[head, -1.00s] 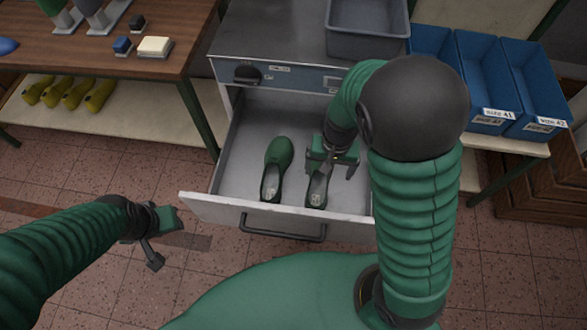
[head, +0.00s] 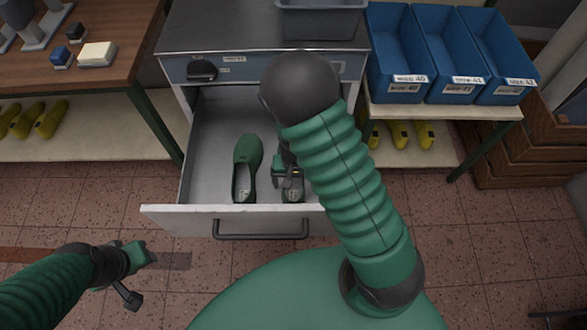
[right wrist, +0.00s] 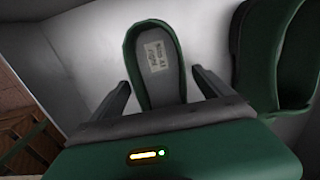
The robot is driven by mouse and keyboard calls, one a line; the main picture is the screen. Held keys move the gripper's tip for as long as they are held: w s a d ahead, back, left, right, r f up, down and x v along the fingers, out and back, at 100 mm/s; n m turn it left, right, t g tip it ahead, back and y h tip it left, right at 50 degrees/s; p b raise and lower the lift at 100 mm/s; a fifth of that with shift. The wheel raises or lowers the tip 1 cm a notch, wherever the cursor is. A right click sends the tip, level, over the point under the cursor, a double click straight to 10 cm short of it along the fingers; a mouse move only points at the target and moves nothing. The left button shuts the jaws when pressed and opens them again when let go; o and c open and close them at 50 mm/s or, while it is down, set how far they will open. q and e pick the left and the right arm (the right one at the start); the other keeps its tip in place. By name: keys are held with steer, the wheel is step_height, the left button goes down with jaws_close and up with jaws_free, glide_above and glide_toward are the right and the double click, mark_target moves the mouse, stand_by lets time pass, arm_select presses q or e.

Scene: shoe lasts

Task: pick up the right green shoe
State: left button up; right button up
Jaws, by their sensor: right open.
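The right green shoe (head: 293,190) lies in the open drawer and is partly hidden by my right gripper (head: 287,173). The right wrist view shows its green rim and grey insole with a white label (right wrist: 156,57). My right gripper (right wrist: 163,92) is open there, one finger on each side of the shoe's heel end, with gaps showing. The other green shoe (head: 246,165) lies to the left in the drawer; it also shows in the right wrist view (right wrist: 270,82).
The drawer's front wall (head: 180,221) stands close to the shoes' near ends. A grey bin (head: 322,22) sits on the cabinet above. Blue bins (head: 402,60) fill the right shelf. A wooden bench (head: 110,75) stands left.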

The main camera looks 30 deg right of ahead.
step_height(320, 180, down, 2)
steer(key=shift+w+a+f, duration=0.1)
steer(key=shift+a, duration=0.05)
steer(key=shift+c, duration=1)
steer(key=c, duration=1.7)
